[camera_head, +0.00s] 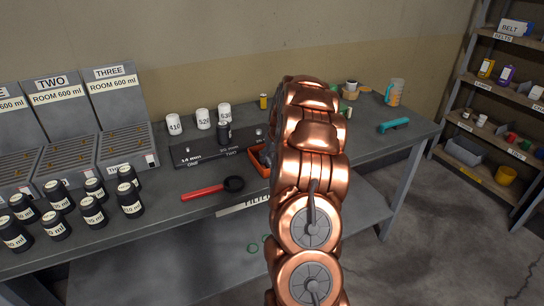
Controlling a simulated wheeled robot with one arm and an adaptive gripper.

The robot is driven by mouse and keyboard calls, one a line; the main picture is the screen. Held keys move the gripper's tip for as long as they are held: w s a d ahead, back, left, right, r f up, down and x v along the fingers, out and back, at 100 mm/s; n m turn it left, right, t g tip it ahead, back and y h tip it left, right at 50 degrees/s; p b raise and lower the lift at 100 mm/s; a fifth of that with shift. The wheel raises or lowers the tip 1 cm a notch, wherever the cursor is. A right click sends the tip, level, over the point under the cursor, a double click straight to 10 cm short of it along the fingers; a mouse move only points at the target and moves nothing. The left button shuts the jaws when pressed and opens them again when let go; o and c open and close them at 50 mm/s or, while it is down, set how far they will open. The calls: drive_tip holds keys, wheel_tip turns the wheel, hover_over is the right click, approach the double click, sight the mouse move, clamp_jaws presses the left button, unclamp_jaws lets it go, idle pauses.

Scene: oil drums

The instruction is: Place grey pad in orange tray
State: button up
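The orange tray (255,167) is on the table, just left of my arm, which hides most of it. Something dark grey shows inside its visible left part, but I cannot tell whether it is the grey pad. I cannot make out the grey pad for certain anywhere. My copper-coloured arm rises through the middle of the picture and covers the table behind it. My gripper does not show, so I cannot see where it is relative to the tray or what it holds.
A red-handled tool (203,192) lies in front. Dark bottles (130,199) and ROOM racks (118,100) fill the left. A teal tool (394,125) lies right; shelves (495,130) stand beyond.

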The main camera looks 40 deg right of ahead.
drive_tip(key=shift+o, duration=1.1)
drive_tip(key=shift+r, duration=0.25)
drive_tip(key=b+v, duration=0.3)
drive_tip(key=v, duration=0.9)
drive_tip(key=s+a+r+n+g+y, duration=0.1)
drive_tip(key=s+a, duration=0.3)
drive_tip(key=a, duration=1)
drive_tip(key=s+a+n+g+y, duration=0.15)
drive_tip(key=s+a, duration=0.25)
drive_tip(key=a, duration=1.1)
drive_tip(key=s+a+f+g, duration=0.1)
drive_tip(key=s+a, duration=0.3)
drive_tip(key=s, duration=0.4)
drive_tip(key=s+a+f+n+g, duration=0.1)
drive_tip(key=s+a, duration=0.3)
drive_tip(key=s, duration=0.5)
drive_tip(key=s+a+f+g+h, duration=0.1)
drive_tip(key=s+a+f, duration=0.2)
drive_tip(key=s+a, duration=0.2)
drive_tip(key=s, duration=0.3)
drive_tip(key=shift+s, duration=0.25)
